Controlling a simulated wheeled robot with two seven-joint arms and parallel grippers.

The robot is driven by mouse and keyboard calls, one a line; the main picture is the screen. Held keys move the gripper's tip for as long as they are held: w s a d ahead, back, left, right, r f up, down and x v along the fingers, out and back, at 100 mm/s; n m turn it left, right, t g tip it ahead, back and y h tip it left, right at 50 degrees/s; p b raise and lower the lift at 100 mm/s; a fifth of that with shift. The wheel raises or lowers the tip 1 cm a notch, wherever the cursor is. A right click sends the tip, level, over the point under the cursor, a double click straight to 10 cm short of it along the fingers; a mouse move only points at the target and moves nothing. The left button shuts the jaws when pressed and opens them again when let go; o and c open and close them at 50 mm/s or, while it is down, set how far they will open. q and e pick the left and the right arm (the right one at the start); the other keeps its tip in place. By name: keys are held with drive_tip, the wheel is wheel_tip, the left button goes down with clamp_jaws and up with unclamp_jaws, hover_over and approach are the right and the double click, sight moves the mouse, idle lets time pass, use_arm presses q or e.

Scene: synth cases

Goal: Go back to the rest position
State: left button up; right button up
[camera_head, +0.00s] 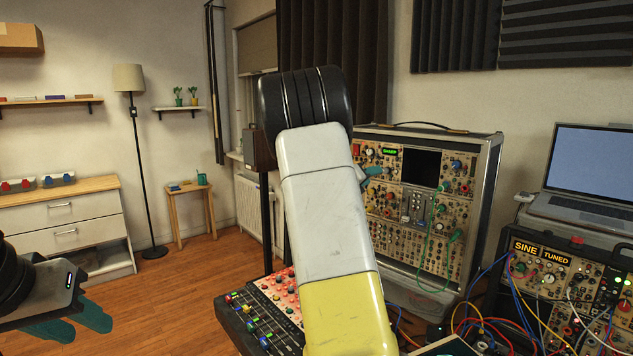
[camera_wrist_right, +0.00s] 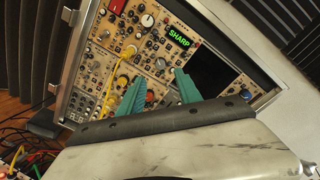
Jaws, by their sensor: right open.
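My right arm, white and yellow with a black joint, rises through the middle of the head view. It hides most of my right gripper, and only a teal fingertip (camera_head: 372,171) shows beside it, in front of the modular synth case (camera_head: 492,205). In the right wrist view my right gripper (camera_wrist_right: 160,76) has its two teal fingers apart with nothing between them. The synth panel, with a green display reading SHARP (camera_wrist_right: 178,37), lies beyond the fingers. My left gripper (camera_head: 90,333) is at the lower left of the head view, its teal fingers apart and empty over the floor.
A mixer (camera_head: 262,318) with coloured faders lies below my right arm. At right stand a laptop (camera_head: 590,170) and a second synth case (camera_head: 560,280) labelled SINE and TUNED, with loose cables. A drawer cabinet (camera_head: 65,225), floor lamp (camera_head: 129,80) and small stool (camera_head: 190,190) stand farther left, with open floor.

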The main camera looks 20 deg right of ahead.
drive_tip(key=s+a+f+m+g+y, duration=0.2)
drive_tip(key=s+a+f+m+y, duration=0.1)
drive_tip(key=s+m, duration=0.5)
drive_tip(key=s+a+f+m+g+y, duration=0.2)
drive_tip(key=s+a+f+m+y, duration=0.2)
drive_tip(key=s+m, duration=0.3)
drive_tip(key=s+a+m+t+y, duration=0.1)
drive_tip(key=s+a+m+y, duration=0.2)
drive_tip(key=a, duration=0.6)
drive_tip(key=s+a+r+m+t+y, duration=0.1)
drive_tip(key=s+a+m+y, duration=0.3)
drive_tip(key=s+a+m, duration=0.4)
drive_tip(key=s+a+m+y, duration=0.4)
drive_tip(key=s+a+m, duration=0.1)
drive_tip(key=a, duration=0.7)
drive_tip(key=shift+s+r+m+t, duration=0.15)
drive_tip(key=shift+s+m+t, duration=0.25)
drive_tip(key=shift+s, duration=0.1)
